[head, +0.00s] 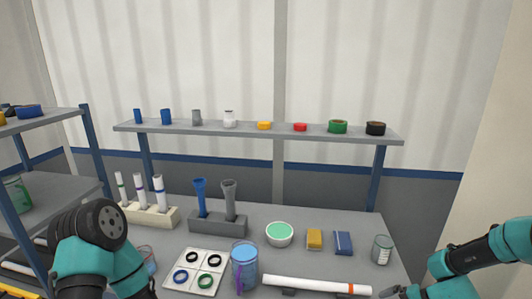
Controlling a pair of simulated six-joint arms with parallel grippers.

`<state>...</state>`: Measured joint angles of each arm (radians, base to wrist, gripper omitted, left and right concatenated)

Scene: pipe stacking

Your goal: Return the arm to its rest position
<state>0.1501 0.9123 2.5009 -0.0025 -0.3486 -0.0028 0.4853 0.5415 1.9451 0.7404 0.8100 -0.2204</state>
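My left arm (100,260) rises at the bottom left, teal with a dark round joint. Its gripper does not show; it is hidden or below the frame. My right arm comes in from the right edge, and a dark part at its end (395,292) shows at the bottom edge, close to the right end of a white pipe (310,285). I cannot tell whether they touch, or whether that gripper is open or shut. The pipe has an orange band near its right end and lies level, with a small dark support under it.
A cream rack (150,215) holds upright white tubes. A grey block (217,223) holds a blue and a grey flared pipe. A ring tray (197,271), a blue jar (244,267), a bowl (279,235) and a glass jar (382,250) stand nearby. A shelf (260,133) spans the back.

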